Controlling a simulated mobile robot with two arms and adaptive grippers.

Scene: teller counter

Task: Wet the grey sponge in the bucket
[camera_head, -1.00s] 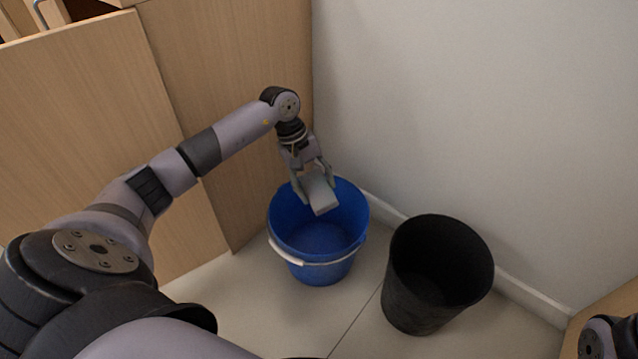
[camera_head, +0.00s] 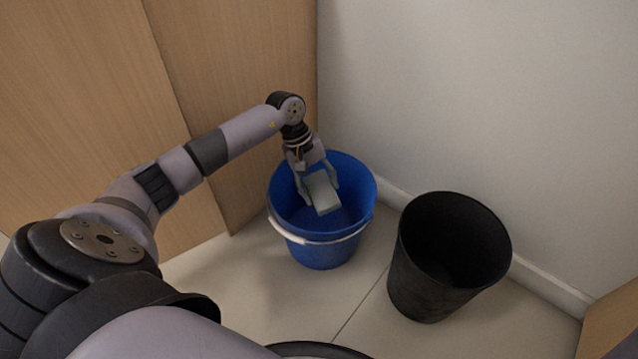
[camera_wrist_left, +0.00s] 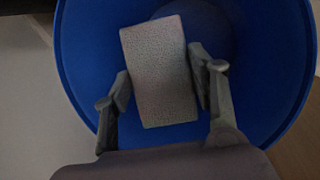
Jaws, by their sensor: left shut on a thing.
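The grey sponge (camera_head: 322,192) is a pale block held between the fingers of my left gripper (camera_head: 319,185). My left gripper is shut on it and points down into the mouth of the blue bucket (camera_head: 318,254). The bucket stands on the floor with its white handle lying against the near side. In the left wrist view the sponge (camera_wrist_left: 160,72) sits tilted between the two fingers (camera_wrist_left: 160,90), inside the outline of the bucket (camera_wrist_left: 270,75). I cannot make out a water surface, nor whether the sponge touches the bottom. My right gripper is not in view.
A black bin (camera_head: 430,285) stands on the floor just right of the bucket. Wooden panels (camera_head: 240,80) rise behind and left, and a white wall (camera_head: 480,90) closes the back right. A bit of tiled floor (camera_head: 260,290) is clear in front.

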